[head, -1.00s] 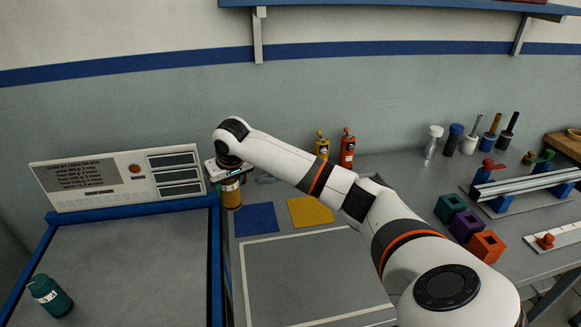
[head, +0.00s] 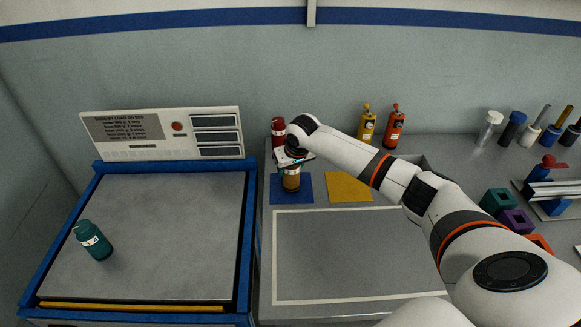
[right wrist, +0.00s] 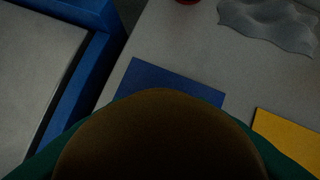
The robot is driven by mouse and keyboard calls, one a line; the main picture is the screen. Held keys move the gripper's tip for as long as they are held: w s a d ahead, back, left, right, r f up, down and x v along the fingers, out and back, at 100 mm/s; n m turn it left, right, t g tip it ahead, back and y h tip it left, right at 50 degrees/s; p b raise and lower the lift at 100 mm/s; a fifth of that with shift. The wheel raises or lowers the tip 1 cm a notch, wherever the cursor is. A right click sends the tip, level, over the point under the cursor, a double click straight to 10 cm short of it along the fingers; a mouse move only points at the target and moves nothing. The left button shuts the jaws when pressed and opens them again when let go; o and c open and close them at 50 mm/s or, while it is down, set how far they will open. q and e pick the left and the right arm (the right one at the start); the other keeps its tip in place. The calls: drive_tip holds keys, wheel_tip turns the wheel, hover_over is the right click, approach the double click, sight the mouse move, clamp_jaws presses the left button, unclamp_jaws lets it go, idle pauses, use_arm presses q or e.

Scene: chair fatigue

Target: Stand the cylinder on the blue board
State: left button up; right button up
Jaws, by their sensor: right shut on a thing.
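A brown-amber cylinder (head: 291,181) with a pale band is upright in my right gripper (head: 291,166), which is shut on it. In the head view it overlaps the blue board (head: 304,196), a flat square on the grey bench. In the right wrist view the cylinder (right wrist: 160,140) fills the bottom and hides the near part of the blue board (right wrist: 172,84). I cannot tell whether its base touches the board. My left gripper is not in view.
A yellow board (head: 349,187) lies right of the blue one. A red container (head: 278,131) stands behind my gripper. At left, a blue-framed platform (head: 170,230) with a display panel (head: 160,133) holds a teal bottle (head: 93,240). Orange and yellow bottles (head: 394,127) stand behind.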

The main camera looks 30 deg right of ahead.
drive_tip(key=shift+f, duration=0.1)
drive_tip(key=o, duration=1.2)
drive_tip(key=shift+f, duration=0.1)
drive_tip(key=v, duration=1.2)
drive_tip(key=shift+a, duration=0.1)
